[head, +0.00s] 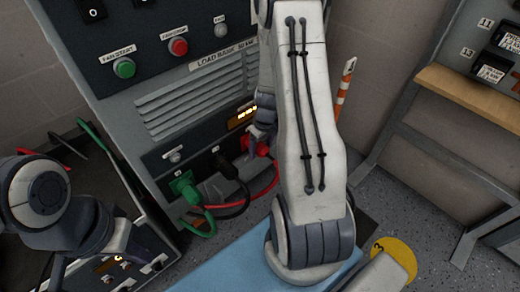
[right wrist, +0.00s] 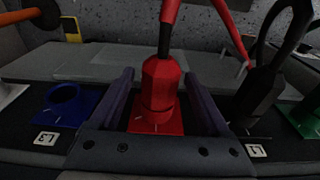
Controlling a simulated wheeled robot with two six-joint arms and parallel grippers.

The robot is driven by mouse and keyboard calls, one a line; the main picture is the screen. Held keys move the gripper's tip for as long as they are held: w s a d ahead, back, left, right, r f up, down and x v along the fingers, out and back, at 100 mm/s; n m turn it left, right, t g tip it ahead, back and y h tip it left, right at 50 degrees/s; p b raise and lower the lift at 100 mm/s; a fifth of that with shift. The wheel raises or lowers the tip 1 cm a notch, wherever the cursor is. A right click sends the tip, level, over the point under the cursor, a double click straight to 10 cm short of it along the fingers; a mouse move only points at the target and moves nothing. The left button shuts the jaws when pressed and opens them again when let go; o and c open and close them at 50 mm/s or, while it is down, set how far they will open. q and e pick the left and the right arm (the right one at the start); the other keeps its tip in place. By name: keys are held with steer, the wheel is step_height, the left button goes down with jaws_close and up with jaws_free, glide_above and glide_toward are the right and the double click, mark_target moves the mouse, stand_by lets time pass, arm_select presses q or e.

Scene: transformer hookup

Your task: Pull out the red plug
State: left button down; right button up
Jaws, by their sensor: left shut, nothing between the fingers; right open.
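The red plug (right wrist: 162,85) stands upright in its red socket plate (right wrist: 172,126) in the right wrist view, with a red cable rising from its top. My right gripper (right wrist: 160,75) is open, with one finger on each side of the plug; whether they touch it I cannot tell. In the head view the red plug (head: 262,148) shows partly behind my right gripper (head: 264,128) at the front of the load bank, and my right arm hides much around it. My left gripper (head: 57,272) is at the lower left, shut and empty, partly out of frame.
A black plug (right wrist: 256,92) at L1 and a green plug (head: 184,186) sit beside the red one, with loose cables below. An empty blue socket (right wrist: 66,103) is at L3. A striped orange-white post (head: 344,85) stands behind my right arm. A wooden-topped bench (head: 470,98) is at right.

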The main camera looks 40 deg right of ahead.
jaws_close()
steer(key=shift+r+p, duration=0.15)
steer(key=shift+p, duration=0.45)
steer(key=p, duration=0.4)
steer(key=shift+d+h, duration=0.15)
steer(key=shift+h, duration=0.25)
steer(key=p, duration=0.7)
steer(key=shift+w+h, duration=0.3)
steer(key=shift+h, duration=0.1)
steer(key=p, duration=0.5)
steer(key=shift+s+a+h, duration=0.1)
steer(key=shift+a+h, duration=0.2)
steer(key=shift+s+a+h+p, duration=0.1)
steer(key=shift+h+p, duration=0.5)
steer(key=shift+p, duration=0.1)
steer(key=shift+a+n+h, duration=0.1)
steer(key=shift+n+h, duration=0.2)
steer(key=shift+h, duration=0.3)
steer(key=shift+s+t+h, duration=0.2)
steer(key=shift+t+h, duration=0.1)
steer(key=shift+h, duration=0.1)
steer(key=c, duration=0.8)
jaws_free()
steer(key=shift+d, duration=0.25)
steer(key=shift+a, duration=0.2)
jaws_close()
